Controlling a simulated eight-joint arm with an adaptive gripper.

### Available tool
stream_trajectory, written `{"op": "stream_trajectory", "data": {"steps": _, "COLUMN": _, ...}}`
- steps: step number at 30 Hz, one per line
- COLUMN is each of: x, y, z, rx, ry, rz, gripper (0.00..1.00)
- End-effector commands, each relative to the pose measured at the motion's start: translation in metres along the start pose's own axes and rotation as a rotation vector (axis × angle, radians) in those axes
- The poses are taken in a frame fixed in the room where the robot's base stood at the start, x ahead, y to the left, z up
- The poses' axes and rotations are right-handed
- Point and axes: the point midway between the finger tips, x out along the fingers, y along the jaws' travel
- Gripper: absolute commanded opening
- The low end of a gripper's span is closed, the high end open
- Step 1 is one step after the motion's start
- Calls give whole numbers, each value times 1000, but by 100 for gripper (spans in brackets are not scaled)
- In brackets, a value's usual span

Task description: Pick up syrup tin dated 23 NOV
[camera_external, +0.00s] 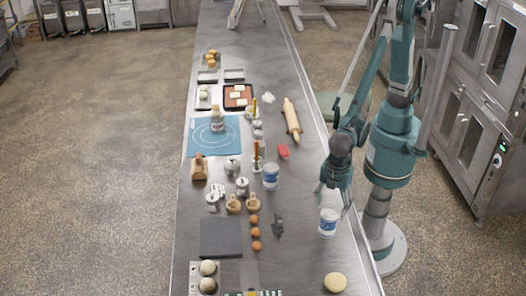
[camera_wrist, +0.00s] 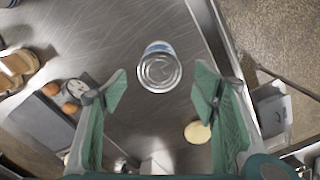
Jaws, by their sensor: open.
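A white and blue tin (camera_external: 328,222) stands upright on the steel table near its right edge. Its round metal lid shows in the wrist view (camera_wrist: 159,68). A second, similar tin (camera_external: 271,176) stands farther back, left of my gripper. No date is legible on either tin, so I cannot tell which reads 23 NOV. My gripper (camera_external: 332,196) is open and empty, pointing down just above the nearer tin. In the wrist view my gripper (camera_wrist: 160,84) has its two green fingers spread, with the tin's lid showing between and slightly beyond the tips.
A pale round disc (camera_external: 335,282) lies near the table's front right. Brown eggs (camera_external: 254,232), a dark small object (camera_external: 278,224) and a dark slab (camera_external: 220,237) lie to the left. A rolling pin (camera_external: 291,118) lies farther back. The table around the nearer tin is clear.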

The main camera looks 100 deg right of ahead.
Motion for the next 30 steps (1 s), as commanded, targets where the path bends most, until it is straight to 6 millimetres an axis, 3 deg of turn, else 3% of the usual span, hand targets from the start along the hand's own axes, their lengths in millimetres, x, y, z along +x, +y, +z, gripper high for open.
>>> {"op": "stream_trajectory", "data": {"steps": 6, "x": 32, "y": 0, "z": 0, "rx": 1, "ry": 0, "rz": 0, "gripper": 59}}
{"op": "stream_trajectory", "data": {"steps": 21, "x": 39, "y": 0, "z": 0, "rx": 1, "ry": 0, "rz": 0, "gripper": 59}}
{"op": "stream_trajectory", "data": {"steps": 30, "x": 59, "y": 0, "z": 0, "rx": 1, "ry": 0, "rz": 0, "gripper": 59}}
